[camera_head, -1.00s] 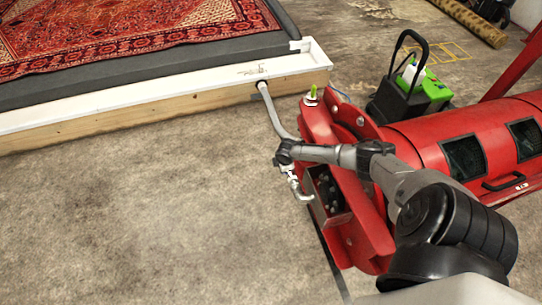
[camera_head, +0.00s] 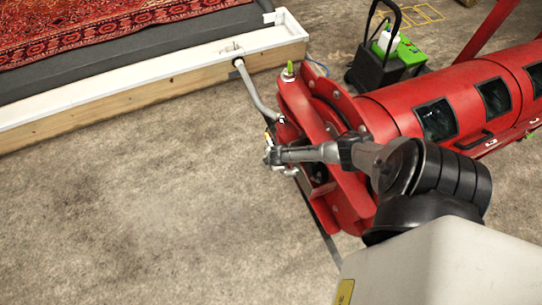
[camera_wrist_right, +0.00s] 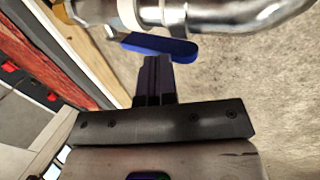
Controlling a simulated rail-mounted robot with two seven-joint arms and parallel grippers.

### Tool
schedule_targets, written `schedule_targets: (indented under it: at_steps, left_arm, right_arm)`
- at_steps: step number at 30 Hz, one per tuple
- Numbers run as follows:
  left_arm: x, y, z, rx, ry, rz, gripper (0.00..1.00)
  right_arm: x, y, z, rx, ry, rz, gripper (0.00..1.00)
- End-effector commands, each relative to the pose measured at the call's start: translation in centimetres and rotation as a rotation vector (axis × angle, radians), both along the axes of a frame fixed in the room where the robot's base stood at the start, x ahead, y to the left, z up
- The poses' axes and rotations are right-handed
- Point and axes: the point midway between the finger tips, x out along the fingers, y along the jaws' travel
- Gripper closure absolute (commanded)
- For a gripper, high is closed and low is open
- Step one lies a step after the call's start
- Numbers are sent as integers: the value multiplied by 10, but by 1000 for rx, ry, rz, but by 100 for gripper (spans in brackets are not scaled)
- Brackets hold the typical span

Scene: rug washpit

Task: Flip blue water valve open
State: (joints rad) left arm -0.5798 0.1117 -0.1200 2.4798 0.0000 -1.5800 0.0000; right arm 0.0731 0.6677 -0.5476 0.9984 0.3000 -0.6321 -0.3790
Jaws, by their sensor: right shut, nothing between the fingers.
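The blue valve lever (camera_wrist_right: 165,46) shows in the right wrist view as a flat blue handle lying along a silver metal pipe (camera_wrist_right: 215,16). My right gripper (camera_wrist_right: 157,62) is shut and empty, with its fingertips pointing at the lever's near edge, very close to it. I cannot tell whether they touch. In the head view my right gripper (camera_head: 272,155) is at the end of the red machine, by the grey pipe. The lever is not clearly visible there, as my gripper and arm cover that spot. My left gripper is out of view.
The red cylindrical machine (camera_head: 400,105) fills the right side. A grey pipe (camera_head: 257,94) runs from it to the white-and-wood pit edge (camera_head: 150,90). A patterned rug (camera_head: 100,28) lies in the pit. A black and green cart (camera_head: 388,62) stands behind. Concrete floor at left is clear.

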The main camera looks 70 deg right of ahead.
Motion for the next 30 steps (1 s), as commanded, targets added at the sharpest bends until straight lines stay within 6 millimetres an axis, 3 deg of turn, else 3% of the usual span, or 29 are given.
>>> schedule_targets:
  at_steps: [23,30]
  left_arm:
    - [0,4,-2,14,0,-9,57]
    - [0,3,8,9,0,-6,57]
  right_arm:
    - [-3,3,-8,0,0,1,100]
    - [-3,2,2,0,0,0,100]
